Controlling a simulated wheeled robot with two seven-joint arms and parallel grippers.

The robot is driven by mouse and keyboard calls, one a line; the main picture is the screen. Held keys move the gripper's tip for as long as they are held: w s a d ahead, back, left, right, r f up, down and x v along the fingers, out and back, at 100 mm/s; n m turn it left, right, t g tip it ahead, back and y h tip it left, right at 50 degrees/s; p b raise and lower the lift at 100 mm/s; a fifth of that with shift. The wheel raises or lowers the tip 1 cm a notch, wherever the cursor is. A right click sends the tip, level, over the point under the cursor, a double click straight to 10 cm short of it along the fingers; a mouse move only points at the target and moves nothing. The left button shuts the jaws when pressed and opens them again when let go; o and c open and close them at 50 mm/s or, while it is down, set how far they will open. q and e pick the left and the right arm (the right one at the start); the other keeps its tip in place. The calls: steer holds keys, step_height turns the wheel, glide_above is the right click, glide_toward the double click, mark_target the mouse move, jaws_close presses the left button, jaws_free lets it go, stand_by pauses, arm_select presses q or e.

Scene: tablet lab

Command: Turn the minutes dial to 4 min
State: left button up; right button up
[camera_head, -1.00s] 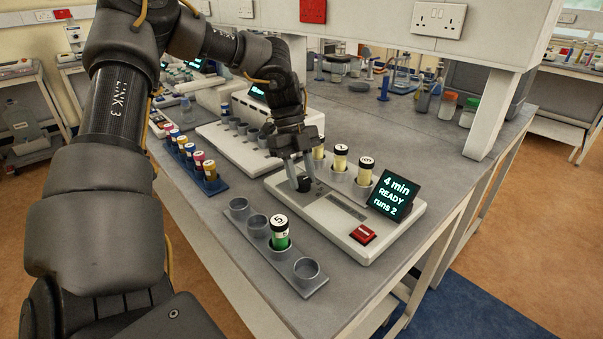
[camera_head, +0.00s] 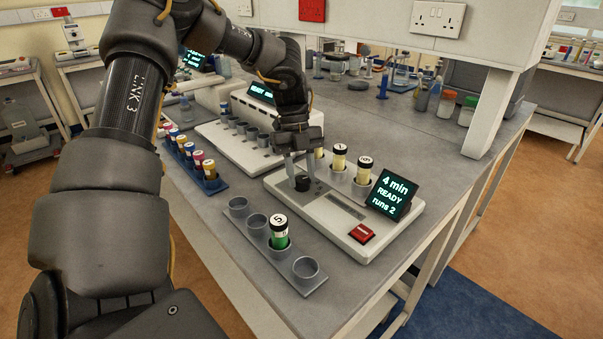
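The minutes dial (camera_head: 302,183) is a small black knob on the left part of a pale grey machine (camera_head: 335,228). The machine's tilted screen (camera_head: 393,195) reads "4 min", "READY", "runs 2". My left gripper (camera_head: 300,171) points down at the dial. Its two pale fingers are apart, one on each side and a little above the knob, and I see a gap between them and it. The dial's pointer is too small to read. My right gripper is not in view.
A red button (camera_head: 361,233) is at the machine's front. Vials with yellowish contents (camera_head: 338,160) stand in holders behind the dial. A grey rack (camera_head: 237,207) in front holds a green vial (camera_head: 279,231) marked 5. A blue rack (camera_head: 217,185) of capped vials stands to the left.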

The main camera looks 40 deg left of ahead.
arm_select(q)
steer(key=o, duration=0.4)
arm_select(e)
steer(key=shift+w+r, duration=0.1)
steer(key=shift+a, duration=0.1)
arm_select(q)
steer(key=shift+a+r, duration=0.1)
steer(key=shift+r, duration=0.1)
steer(key=v, duration=0.6)
steer(key=shift+w+r, duration=0.1)
steer(key=shift+p+v, duration=1.25)
steer(key=shift+v, duration=0.85)
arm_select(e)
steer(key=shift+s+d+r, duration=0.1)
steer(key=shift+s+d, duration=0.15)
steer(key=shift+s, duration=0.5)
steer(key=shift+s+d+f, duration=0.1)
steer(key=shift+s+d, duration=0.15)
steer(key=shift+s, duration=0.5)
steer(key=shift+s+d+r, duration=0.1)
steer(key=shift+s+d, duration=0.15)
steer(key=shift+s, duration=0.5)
